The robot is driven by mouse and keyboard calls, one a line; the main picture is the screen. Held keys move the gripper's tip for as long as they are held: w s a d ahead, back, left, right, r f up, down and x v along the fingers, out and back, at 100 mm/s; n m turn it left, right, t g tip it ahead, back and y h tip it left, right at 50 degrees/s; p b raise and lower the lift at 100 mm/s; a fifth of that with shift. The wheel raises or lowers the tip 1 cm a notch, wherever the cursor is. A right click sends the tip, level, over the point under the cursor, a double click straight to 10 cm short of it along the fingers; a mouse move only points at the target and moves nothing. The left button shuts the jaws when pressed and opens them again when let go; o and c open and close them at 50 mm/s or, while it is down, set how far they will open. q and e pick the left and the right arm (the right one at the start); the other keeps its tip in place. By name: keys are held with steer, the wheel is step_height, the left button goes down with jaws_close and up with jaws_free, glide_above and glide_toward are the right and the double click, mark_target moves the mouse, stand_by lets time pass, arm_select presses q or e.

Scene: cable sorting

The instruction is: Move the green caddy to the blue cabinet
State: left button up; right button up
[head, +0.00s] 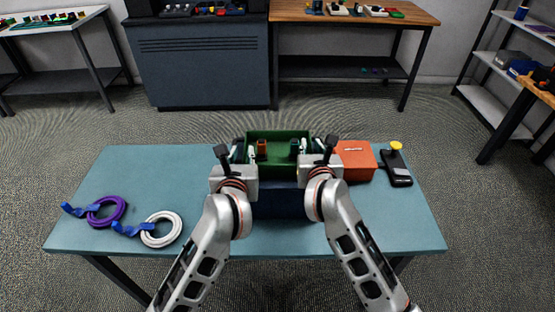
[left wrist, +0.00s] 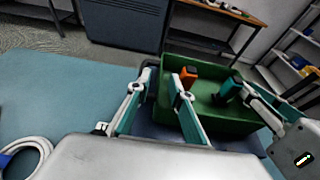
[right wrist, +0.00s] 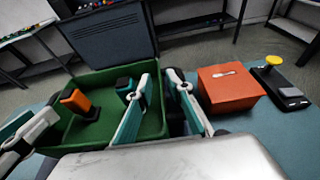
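The green caddy (head: 278,136) is at the middle of the teal table, open on top, with an orange item (right wrist: 78,101) and a teal-and-black item (right wrist: 127,88) inside. My left gripper (head: 244,153) is at its left wall, one finger outside and one inside, with a gap between them. My right gripper (head: 310,146) straddles the right wall the same way, fingers apart. Contact with the walls is hard to tell. The dark blue cabinet (head: 205,65) stands on the floor behind the table, at the back left of centre.
A dark blue bin (head: 280,203) is in front of and below the caddy. An orange box (head: 357,163) and a black device with a yellow knob (head: 397,168) are to the right. Purple (head: 117,218) and white (head: 175,230) cable coils lie left. Carpet separates table and cabinet.

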arm_select(q)
steer(key=shift+v, duration=1.5)
steer(key=shift+d, duration=0.1)
arm_select(e)
steer(key=v, duration=1.2)
